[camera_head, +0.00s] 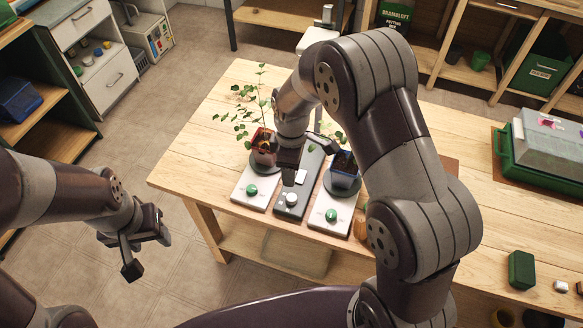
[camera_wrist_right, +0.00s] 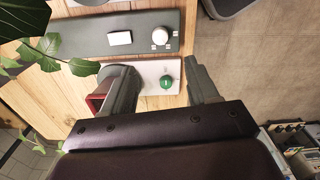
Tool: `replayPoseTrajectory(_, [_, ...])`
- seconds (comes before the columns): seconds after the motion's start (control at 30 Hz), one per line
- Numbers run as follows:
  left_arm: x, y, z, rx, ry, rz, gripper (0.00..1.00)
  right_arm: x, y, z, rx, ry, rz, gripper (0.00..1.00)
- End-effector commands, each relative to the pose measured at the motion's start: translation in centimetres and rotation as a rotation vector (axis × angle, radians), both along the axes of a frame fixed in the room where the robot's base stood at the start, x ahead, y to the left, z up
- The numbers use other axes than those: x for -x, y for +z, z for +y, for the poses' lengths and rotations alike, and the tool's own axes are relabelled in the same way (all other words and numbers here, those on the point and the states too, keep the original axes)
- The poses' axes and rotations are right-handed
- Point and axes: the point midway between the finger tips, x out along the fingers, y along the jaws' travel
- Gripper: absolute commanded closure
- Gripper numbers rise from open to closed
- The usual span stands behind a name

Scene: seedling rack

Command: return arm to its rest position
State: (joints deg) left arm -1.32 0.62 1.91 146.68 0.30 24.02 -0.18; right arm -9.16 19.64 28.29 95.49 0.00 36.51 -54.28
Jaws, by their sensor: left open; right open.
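My left gripper (camera_head: 146,254) hangs open and empty over the floor, left of the wooden table (camera_head: 210,135). My right gripper (camera_head: 288,170) is over the table at the red-potted plant, partly hidden by my arm. In the right wrist view my right gripper (camera_wrist_right: 157,72) is open, its fingers spread above a white pad with a green button (camera_wrist_right: 166,82). The red pot (camera_head: 262,148) stands on the left white pad; its rim (camera_wrist_right: 97,103) shows beside one finger. I cannot tell whether they touch.
A grey panel (camera_head: 297,195) with a white knob lies between the two pads. A blue pot (camera_head: 343,178) with a plant stands to its right. A green crate (camera_head: 505,155) and a green box (camera_head: 521,270) are farther right. Open floor lies left of the table.

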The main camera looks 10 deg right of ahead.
Motion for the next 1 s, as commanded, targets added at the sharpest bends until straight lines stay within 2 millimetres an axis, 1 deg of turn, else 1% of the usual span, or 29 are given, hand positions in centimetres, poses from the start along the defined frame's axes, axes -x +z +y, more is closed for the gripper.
replayPoseTrajectory(0.27, [0.0,0.0,0.0,0.000,0.000,0.000,0.48,0.0,0.0,0.0,0.000,-0.010,0.000,0.41])
replayPoseTrajectory(0.33, [0.0,0.0,0.0,0.000,0.000,0.000,0.48,-0.2,0.0,0.0,-0.002,-0.080,-0.010,0.41])
replayPoseTrajectory(0.37, [0.0,0.0,0.0,0.000,0.000,0.000,0.48,0.0,-0.3,0.0,-0.002,-0.137,-0.009,0.41])
replayPoseTrajectory(0.4, [0.0,0.0,0.0,0.000,0.000,0.000,0.48,1.2,-0.7,-0.2,0.002,-0.237,0.009,0.41])
replayPoseTrajectory(0.47, [0.0,0.0,0.0,0.000,0.000,0.000,0.48,3.5,-0.2,-0.8,0.005,-0.427,0.015,0.41])
replayPoseTrajectory(0.5, [0.0,0.0,0.0,0.000,0.000,0.000,0.48,5.1,0.5,-1.3,0.004,-0.555,0.012,0.41])
replayPoseTrajectory(0.57, [0.0,0.0,0.0,0.000,0.000,0.000,0.48,7.4,1.8,-2.2,-0.002,-0.729,-0.001,0.41])
replayPoseTrajectory(0.6, [0.0,0.0,0.0,0.000,0.000,0.000,0.48,9.0,2.7,-2.9,-0.008,-0.832,-0.009,0.41])
replayPoseTrajectory(0.7, [0.0,0.0,0.0,0.000,0.000,0.000,0.48,12.5,4.6,-4.2,-0.030,-1.015,-0.040,0.41])
replayPoseTrajectory(0.73, [0.0,0.0,0.0,0.000,0.000,0.000,0.48,13.4,5.0,-4.5,-0.036,-1.043,-0.049,0.41])
replayPoseTrajectory(0.8, [0.0,0.0,0.0,0.000,0.000,0.000,0.48,14.6,6.0,-5.0,-0.050,-1.070,-0.071,0.41])
replayPoseTrajectory(0.83, [0.0,0.0,0.0,0.000,0.000,0.000,0.48,14.8,6.4,-5.3,-0.059,-1.077,-0.085,0.41])
replayPoseTrajectory(0.87, [0.0,0.0,0.0,0.000,0.000,0.000,0.48,14.5,6.8,-5.4,-0.068,-1.083,-0.101,0.41])
replayPoseTrajectory(1.0, [0.0,0.0,0.0,0.000,0.000,0.000,0.48,14.4,6.9,-5.4,-0.069,-1.084,-0.102,0.41])
